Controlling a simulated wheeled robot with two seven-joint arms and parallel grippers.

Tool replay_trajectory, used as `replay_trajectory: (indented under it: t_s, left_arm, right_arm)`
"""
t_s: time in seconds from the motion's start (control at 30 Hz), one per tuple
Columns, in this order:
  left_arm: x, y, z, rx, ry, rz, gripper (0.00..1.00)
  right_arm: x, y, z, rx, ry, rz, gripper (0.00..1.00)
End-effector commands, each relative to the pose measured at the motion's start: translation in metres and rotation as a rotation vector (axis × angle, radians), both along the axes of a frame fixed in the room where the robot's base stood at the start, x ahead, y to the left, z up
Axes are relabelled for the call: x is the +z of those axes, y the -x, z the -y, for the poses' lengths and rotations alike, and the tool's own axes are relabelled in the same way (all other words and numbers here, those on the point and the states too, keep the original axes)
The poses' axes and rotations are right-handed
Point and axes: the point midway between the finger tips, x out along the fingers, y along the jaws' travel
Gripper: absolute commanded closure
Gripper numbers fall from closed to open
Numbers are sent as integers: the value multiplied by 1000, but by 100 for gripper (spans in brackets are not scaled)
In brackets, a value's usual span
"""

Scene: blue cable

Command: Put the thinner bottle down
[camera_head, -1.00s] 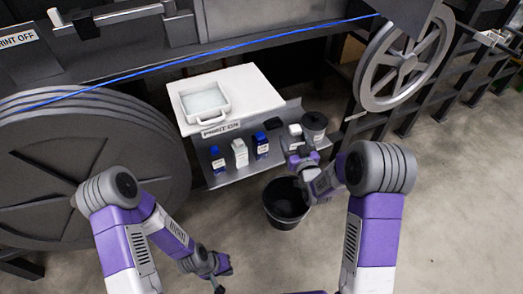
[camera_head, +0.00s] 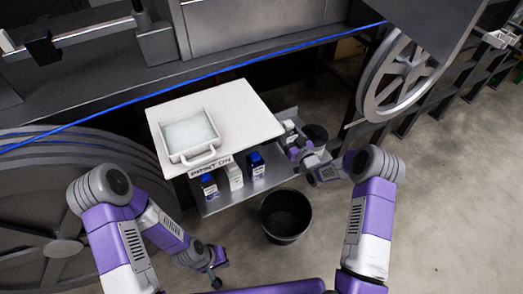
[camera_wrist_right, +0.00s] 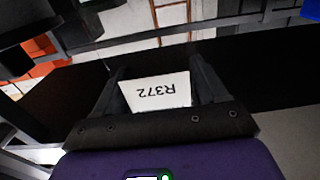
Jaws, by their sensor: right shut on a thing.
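My right gripper (camera_wrist_right: 155,95) is shut on a white-labelled bottle (camera_wrist_right: 156,92) marked R372, which reads upside down in the right wrist view. In the head view my right gripper (camera_head: 297,150) is at the right end of the low shelf, and the held bottle is mostly hidden there. A blue bottle (camera_head: 209,186), a white bottle (camera_head: 235,177) and a dark blue bottle (camera_head: 257,165) stand in a row on the shelf. My left gripper (camera_head: 219,274) hangs low at the lower left with its fingers apart, empty.
The grey metal shelf (camera_head: 228,203) sits below a white board (camera_head: 238,105) carrying a white tray (camera_head: 189,134). A black bucket (camera_head: 286,216) stands on the floor in front. A dark round container (camera_head: 315,135) is beside the right gripper.

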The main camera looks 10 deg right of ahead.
Motion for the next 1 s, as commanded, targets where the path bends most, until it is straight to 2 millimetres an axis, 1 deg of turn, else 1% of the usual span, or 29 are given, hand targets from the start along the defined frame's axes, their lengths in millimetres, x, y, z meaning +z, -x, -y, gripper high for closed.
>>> replay_trajectory:
  t_s: [0.03,0.1,0.2,0.3,0.47,0.6,0.67,0.73,1.0]
  left_arm:
    - [-4,0,0,0,0,-1,100]
    - [-9,0,0,0,0,-1,100]
    - [-14,0,0,1,0,-1,100]
    - [-17,0,0,1,0,-1,100]
    - [-20,0,0,0,0,0,100]
    - [-27,0,0,0,0,0,100]
    - [-30,0,0,0,0,0,100]
    - [-30,0,0,0,0,0,100]
    - [-31,0,0,0,0,0,100]
  right_arm:
    - [-11,1,0,0,0,-3,60]
    - [-26,1,0,0,1,-5,60]
    - [-45,1,0,0,0,-4,60]
    - [-56,0,0,0,1,-2,60]
    - [-67,1,0,0,1,-2,60]
    - [-88,1,0,0,0,-3,60]
    - [-95,1,0,0,1,-2,60]
    - [-98,1,0,0,0,-1,60]
    - [-98,1,0,0,0,-1,60]
